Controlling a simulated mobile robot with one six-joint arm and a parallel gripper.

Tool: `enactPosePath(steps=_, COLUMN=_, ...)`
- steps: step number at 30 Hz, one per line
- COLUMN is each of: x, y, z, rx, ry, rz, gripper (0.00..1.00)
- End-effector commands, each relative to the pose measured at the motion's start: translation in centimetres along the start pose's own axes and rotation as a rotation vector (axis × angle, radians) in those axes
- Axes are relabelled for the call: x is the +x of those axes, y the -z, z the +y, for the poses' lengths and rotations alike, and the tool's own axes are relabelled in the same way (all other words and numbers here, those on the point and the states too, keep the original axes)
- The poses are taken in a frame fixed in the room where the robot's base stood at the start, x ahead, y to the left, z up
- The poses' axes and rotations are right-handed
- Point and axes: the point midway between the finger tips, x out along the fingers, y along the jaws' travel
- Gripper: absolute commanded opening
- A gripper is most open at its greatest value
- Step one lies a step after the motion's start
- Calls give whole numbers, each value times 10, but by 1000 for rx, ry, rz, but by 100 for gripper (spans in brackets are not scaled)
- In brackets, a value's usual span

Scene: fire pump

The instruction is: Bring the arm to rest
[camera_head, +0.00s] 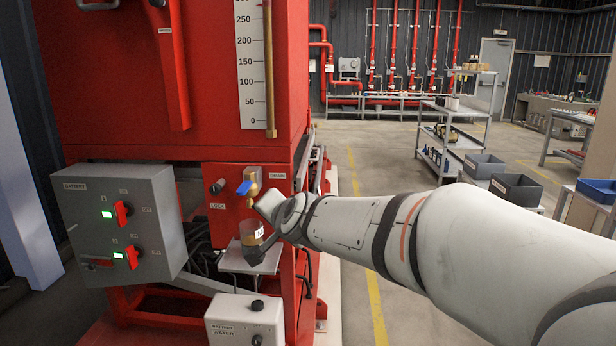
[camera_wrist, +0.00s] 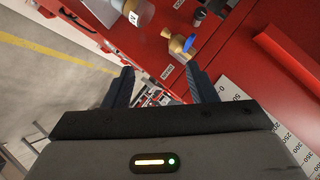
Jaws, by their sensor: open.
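My arm reaches in from the right in the head view, with my gripper (camera_head: 263,230) in front of the red pump cabinet (camera_head: 145,125). In the wrist view my gripper (camera_wrist: 160,85) is open, with nothing between its two dark fingers. A jar with a label (camera_head: 252,232) stands on a small shelf (camera_head: 232,262) below the brass drain valve (camera_head: 253,176) with its blue handle (camera_head: 243,188). My gripper partly covers the jar in the head view. In the wrist view the jar (camera_wrist: 138,12) and the valve (camera_wrist: 178,44) lie beyond the fingertips, apart from them.
A grey battery box (camera_head: 120,230) with red switches and green lights is on the left. A white battery water box (camera_head: 245,320) stands below the shelf. A shelf cart (camera_head: 455,150) and dark bins (camera_head: 515,188) stand to the right. Open floor (camera_head: 350,240) lies beside the cabinet.

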Motion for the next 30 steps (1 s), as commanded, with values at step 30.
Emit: enactPosePath(steps=30, x=-271, y=-47, z=222, rx=-523, ry=-664, rz=-700, gripper=52)
